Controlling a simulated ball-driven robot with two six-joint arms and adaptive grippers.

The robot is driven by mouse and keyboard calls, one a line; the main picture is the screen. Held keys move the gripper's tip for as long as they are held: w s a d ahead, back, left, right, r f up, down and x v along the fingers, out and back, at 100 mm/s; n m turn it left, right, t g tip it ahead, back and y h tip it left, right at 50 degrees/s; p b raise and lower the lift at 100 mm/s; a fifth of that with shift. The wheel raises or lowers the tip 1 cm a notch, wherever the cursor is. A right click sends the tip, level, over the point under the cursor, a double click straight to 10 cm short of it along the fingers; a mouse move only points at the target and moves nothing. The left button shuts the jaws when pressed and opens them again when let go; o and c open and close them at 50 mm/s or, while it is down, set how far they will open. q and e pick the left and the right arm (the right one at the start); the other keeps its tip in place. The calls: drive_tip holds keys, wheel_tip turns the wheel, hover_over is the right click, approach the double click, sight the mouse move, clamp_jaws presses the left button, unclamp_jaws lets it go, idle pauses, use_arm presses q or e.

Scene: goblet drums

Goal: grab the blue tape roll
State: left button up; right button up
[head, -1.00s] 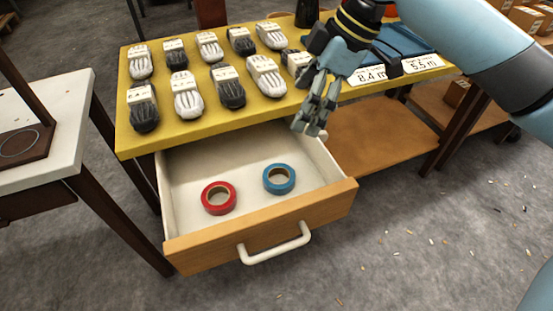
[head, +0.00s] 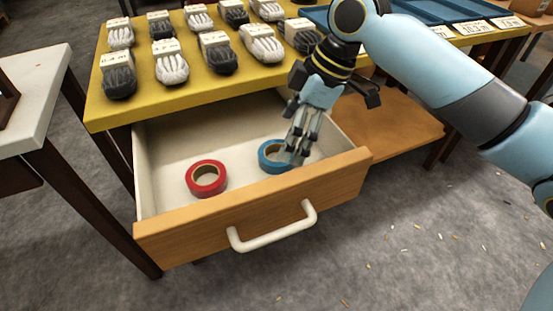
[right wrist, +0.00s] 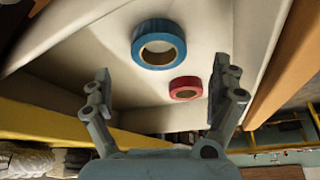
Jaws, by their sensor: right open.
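The blue tape roll (head: 269,157) lies flat on the floor of the open drawer, toward its right side. My right gripper (head: 293,158) is over the drawer and hides the roll's right part in the head view. In the right wrist view the blue tape roll (right wrist: 158,44) shows whole, beyond the open, empty fingers (right wrist: 162,80) and between their lines. I see a gap between the fingertips and the roll. My left gripper is in neither view.
A red tape roll (head: 206,179) lies left of the blue one; it also shows in the right wrist view (right wrist: 186,88). The drawer front (head: 255,208) with its white handle (head: 272,233) and the side walls surround both. Several bundled items stand on the yellow tabletop (head: 150,96) above.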

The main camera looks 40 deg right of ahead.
sight(271, 167)
drive_tip(key=shift+w+a+f, duration=0.1)
drive_tip(key=shift+f, duration=0.2)
drive_tip(key=shift+a+f, duration=0.1)
drive_tip(key=shift+f, duration=0.2)
drive_tip(key=b+x, duration=0.2)
drive_tip(key=x, duration=0.2)
drive_tip(key=shift+w+f+b, duration=0.15)
drive_tip(key=shift+b, duration=0.15)
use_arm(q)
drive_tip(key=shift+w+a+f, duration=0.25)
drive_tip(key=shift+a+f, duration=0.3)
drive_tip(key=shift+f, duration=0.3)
use_arm(e)
drive_tip(key=c, duration=0.7)
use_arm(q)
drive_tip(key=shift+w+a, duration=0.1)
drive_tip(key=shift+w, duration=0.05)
use_arm(e)
drive_tip(key=c, duration=0.6)
